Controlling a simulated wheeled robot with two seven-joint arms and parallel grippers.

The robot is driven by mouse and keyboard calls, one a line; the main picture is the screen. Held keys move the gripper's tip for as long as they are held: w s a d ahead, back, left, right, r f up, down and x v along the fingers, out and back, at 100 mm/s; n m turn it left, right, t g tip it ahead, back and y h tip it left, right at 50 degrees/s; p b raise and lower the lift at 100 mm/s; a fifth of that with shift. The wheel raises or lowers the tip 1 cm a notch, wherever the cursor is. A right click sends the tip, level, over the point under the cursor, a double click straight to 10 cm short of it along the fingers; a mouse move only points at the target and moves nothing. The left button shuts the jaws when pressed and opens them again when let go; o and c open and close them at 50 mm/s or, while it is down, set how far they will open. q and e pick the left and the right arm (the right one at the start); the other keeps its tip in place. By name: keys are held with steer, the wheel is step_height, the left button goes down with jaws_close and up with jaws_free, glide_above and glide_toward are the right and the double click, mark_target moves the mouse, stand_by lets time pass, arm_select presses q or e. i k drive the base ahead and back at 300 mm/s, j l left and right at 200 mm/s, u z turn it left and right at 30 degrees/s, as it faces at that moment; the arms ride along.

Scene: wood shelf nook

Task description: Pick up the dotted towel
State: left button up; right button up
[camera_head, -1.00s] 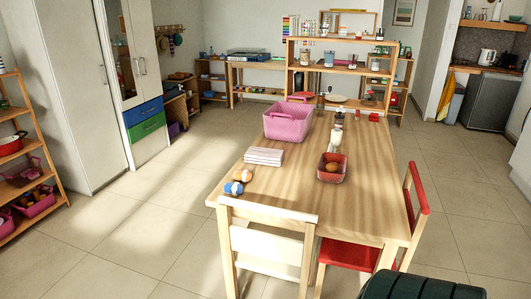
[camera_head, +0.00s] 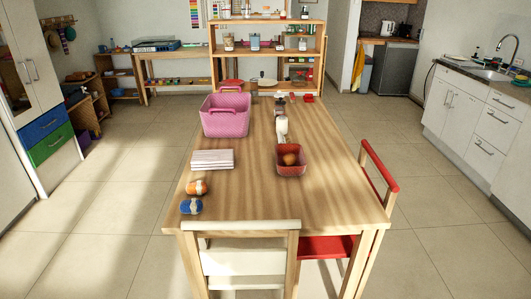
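A folded pale cloth (camera_head: 212,159) lies flat on the left side of the wooden table (camera_head: 255,200). It looks whitish pink with thin lines along it. I cannot make out dots at this size, so I cannot tell if it is the dotted towel. Neither of my grippers is in view.
A pink basket (camera_head: 225,116) stands behind the cloth. Orange (camera_head: 196,187) and blue (camera_head: 191,206) rolls lie in front of it. A red bowl (camera_head: 291,160) and a white bottle (camera_head: 282,128) are to the right. Chairs (camera_head: 243,262) block the near edge; the left floor is clear.

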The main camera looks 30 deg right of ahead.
mark_target(211, 159)
steer(key=i+j+z, duration=0.2)
steer(key=z, duration=0.3)
steer(key=i+j+z, duration=0.3)
steer(key=z, duration=0.15)
steer(key=i+j+z, duration=0.15)
steer(key=j+z, duration=0.35)
steer(key=i+j+z, duration=0.15)
steer(key=j+z, duration=0.15)
steer(key=j, duration=0.2)
